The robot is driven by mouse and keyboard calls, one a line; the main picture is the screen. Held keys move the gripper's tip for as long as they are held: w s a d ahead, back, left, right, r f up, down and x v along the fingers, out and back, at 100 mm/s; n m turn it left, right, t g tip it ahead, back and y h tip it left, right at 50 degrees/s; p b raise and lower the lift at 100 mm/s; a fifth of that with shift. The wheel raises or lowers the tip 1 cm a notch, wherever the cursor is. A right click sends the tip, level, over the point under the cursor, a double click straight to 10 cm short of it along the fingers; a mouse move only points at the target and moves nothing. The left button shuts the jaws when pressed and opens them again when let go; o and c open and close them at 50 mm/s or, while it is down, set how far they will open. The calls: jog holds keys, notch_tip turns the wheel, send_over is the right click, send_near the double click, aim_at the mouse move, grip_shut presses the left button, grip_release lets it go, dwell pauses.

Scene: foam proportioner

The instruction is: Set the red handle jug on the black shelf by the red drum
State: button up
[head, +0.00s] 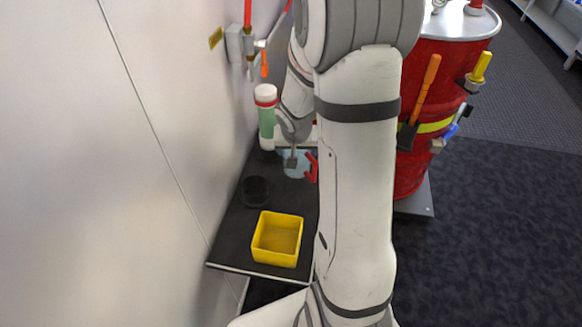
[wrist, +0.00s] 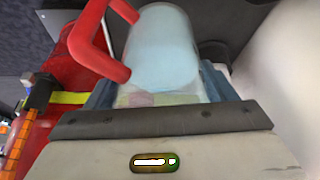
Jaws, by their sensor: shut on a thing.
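The jug (head: 298,169) is pale blue and translucent with a red handle (head: 312,167). It is at the black shelf (head: 290,203), to the left of the red drum (head: 440,70). My gripper (head: 291,160) is shut on the jug, and my arm hides part of the area around it. The jug (wrist: 164,50) fills the middle of the wrist view, its red handle (wrist: 92,38) pointing left toward the drum (wrist: 62,75). I cannot tell whether its base touches the shelf.
A yellow bin (head: 277,253) and a black round cup (head: 255,197) stand on the shelf's near part. Tools (head: 418,105) hang on the drum's side. Some bare shelf lies between cup and jug.

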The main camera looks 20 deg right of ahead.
jog(key=shift+f+b, duration=1.15)
jog(key=shift+f, duration=1.1)
jog(key=shift+f+b, duration=0.25)
jog(key=shift+b, duration=0.05)
jog(key=o, duration=1.3)
jog(key=shift+r, duration=0.1)
jog(key=p+v, duration=0.5)
jog(key=v, duration=0.7)
jog(key=s+a+r+n+g+y, duration=0.1)
jog(key=s+a+r, duration=0.3)
jog(key=s, duration=0.4)
jog(key=s+a+r+n+y, duration=0.1)
jog(key=s+a+r+n, duration=0.3)
jog(key=s, duration=0.4)
jog(key=shift+a+r+g, duration=0.4)
jog(key=shift+a+r, duration=0.3)
jog(key=shift+r, duration=0.1)
